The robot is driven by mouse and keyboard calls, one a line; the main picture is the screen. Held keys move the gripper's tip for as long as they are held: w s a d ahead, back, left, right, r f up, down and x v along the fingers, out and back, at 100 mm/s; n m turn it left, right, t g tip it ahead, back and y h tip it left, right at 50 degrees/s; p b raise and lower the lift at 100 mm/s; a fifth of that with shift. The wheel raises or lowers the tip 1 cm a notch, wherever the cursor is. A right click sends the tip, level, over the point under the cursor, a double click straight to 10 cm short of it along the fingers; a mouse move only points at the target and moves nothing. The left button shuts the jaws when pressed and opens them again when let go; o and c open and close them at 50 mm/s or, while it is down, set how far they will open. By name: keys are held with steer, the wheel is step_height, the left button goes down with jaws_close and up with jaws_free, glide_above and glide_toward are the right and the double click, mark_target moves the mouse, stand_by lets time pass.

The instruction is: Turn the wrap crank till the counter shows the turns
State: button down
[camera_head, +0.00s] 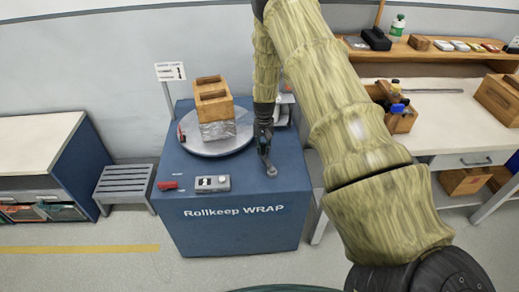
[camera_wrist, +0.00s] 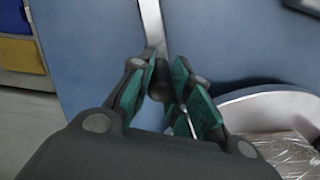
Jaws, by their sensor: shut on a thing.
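The blue wrap machine (camera_head: 240,238) stands in the middle of the head view, lettered "Rollkeep WRAP". Its crank (camera_head: 266,160) is on the top, right of the turntable, with its metal arm pointing toward the front. My gripper (camera_head: 263,133) comes down from above and is shut on the crank's dark handle (camera_wrist: 163,82), which shows between the green finger pads in the wrist view. The metal crank arm (camera_wrist: 151,22) runs away from the fingers. The counter (camera_head: 213,183) is a grey box with a small dark display at the front edge; its digit is too small to read.
Wooden crates (camera_head: 212,97) stand on the grey turntable (camera_head: 221,147), with film round the lower part. A sign (camera_head: 170,72) stands behind left and a red item (camera_head: 167,185) lies beside the counter. A grey step stool (camera_head: 123,184) is left; a workbench (camera_head: 450,125) is right.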

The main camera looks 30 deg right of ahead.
steer(key=shift+s+d+m, duration=0.25)
steer(key=shift+d+m, duration=0.6)
steer(key=shift+m, duration=0.25)
steer(key=shift+s+d, duration=0.4)
steer(key=shift+d, duration=0.2)
steer(key=shift+f, duration=0.1)
steer(key=c, duration=1.3)
jaws_free()
steer(key=shift+a, duration=0.15)
steer(key=shift+c, duration=0.2)
steer(key=shift+o, duration=0.2)
step_height(320, 180, up, 12)
